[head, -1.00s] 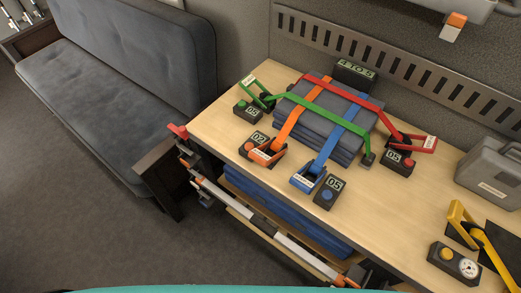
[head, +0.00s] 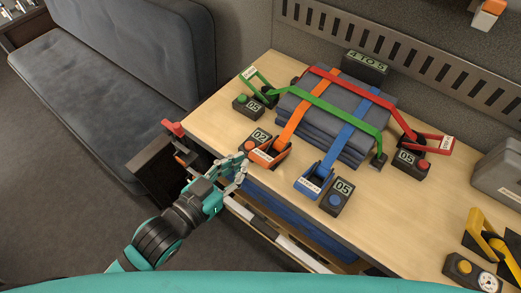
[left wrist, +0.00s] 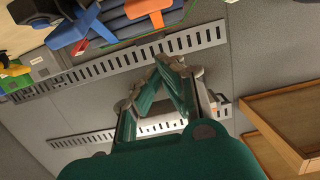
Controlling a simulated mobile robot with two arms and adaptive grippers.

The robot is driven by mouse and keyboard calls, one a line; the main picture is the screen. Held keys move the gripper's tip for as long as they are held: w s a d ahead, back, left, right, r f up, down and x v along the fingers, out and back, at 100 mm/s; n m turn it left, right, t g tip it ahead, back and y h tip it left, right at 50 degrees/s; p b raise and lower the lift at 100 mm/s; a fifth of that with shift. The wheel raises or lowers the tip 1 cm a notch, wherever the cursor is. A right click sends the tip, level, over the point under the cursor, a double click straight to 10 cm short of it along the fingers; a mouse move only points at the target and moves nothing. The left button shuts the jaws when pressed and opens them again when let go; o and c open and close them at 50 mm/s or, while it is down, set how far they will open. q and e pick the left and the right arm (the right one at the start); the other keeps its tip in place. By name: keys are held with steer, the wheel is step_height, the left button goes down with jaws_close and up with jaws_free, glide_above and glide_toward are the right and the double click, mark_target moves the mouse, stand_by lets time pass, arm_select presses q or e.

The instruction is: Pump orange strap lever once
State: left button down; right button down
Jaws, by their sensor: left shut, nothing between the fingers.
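The orange strap (head: 294,124) runs over a stack of folded dark grey cloth (head: 318,128) on the bench. Its orange lever (head: 268,155) is at the strap's near end, by the bench's front edge. A small black counter box (head: 257,139) beside it reads 02. My left gripper (head: 240,166) is just left of and in front of the orange lever, at the bench edge. Its fingers are together and empty, and it seems apart from the lever. In the left wrist view the gripper's fingertips (left wrist: 164,62) meet. My right gripper is not in view.
A blue lever (head: 310,181) with a counter reading 05 (head: 340,194) is close to the right. Green (head: 257,84) and red (head: 428,142) levers are at the sides. A sign (head: 366,66) reads "4 TO 5". A grey sofa (head: 110,60) is left.

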arm_select(q)
steer(key=shift+r, duration=0.15)
steer(key=p, duration=0.2)
glide_above(261, 159)
steer(key=w, duration=0.1)
steer(key=shift+w+d+f, duration=0.1)
steer(key=shift+d+f, duration=0.3)
steer(key=shift+f, duration=0.2)
steer(key=f, duration=0.3)
steer(key=shift+s+a, duration=0.25)
steer(key=shift+s, duration=0.15)
steer(key=shift+s+a+f, duration=0.2)
steer(key=shift+s+f, duration=0.05)
steer(key=shift+f, duration=0.2)
